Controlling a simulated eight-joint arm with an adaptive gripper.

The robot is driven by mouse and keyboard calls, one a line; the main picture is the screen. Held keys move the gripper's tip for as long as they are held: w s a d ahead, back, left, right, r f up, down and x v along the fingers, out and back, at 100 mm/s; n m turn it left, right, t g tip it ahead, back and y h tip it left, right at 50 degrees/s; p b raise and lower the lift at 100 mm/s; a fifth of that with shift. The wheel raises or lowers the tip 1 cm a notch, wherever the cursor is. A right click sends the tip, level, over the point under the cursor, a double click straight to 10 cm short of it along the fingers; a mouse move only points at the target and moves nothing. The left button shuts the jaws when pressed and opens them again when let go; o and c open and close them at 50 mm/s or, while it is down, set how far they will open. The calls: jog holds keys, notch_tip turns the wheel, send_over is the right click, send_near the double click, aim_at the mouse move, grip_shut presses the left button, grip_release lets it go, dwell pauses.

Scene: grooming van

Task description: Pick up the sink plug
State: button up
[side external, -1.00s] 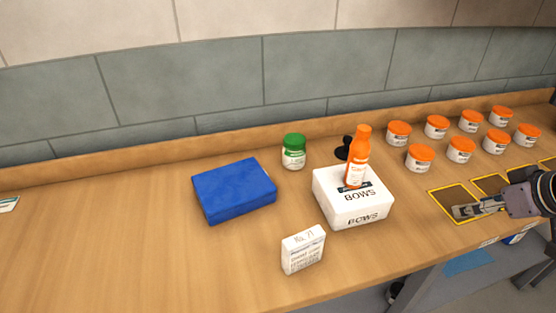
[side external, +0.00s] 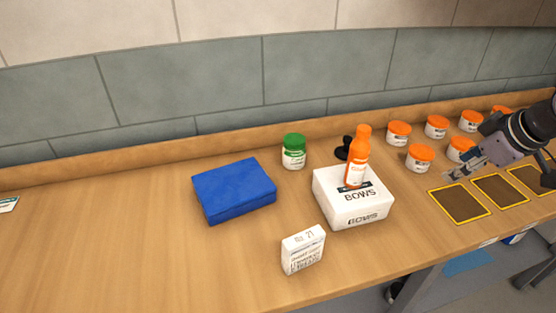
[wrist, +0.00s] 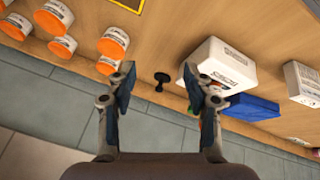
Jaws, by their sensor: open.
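The sink plug looks to be the small black object (side external: 343,148) on the counter behind the white BOWS box, left of the orange bottle. The bottle and box partly hide it in the side view. In the wrist view the black plug (wrist: 161,80) lies clear on the wood, with a round end and a narrower stem, seen between my fingers. My gripper (side external: 468,168) is open and empty, above the counter to the right of the box, apart from the plug. In the wrist view my gripper's fingertips (wrist: 159,72) frame the plug from a distance.
The white BOWS box (side external: 353,197) carries an upright orange bottle (side external: 358,160) close to the plug. A green-lidded jar (side external: 293,152), blue box (side external: 234,190) and small white carton (side external: 303,250) stand leftward. Several orange-lidded tubs (side external: 420,158) stand right. The wall is behind.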

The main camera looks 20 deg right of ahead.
jog(key=w+a+r+n+g, duration=0.15)
jog(key=w+r+n, duration=0.35)
jog(key=w, duration=0.5)
jog(key=n+g+h, duration=0.2)
jog(key=n+h, duration=0.2)
jog(key=n, duration=1.1)
send_near(348, 137)
jog(key=x, duration=1)
jog(key=shift+f, duration=0.4)
grip_shut()
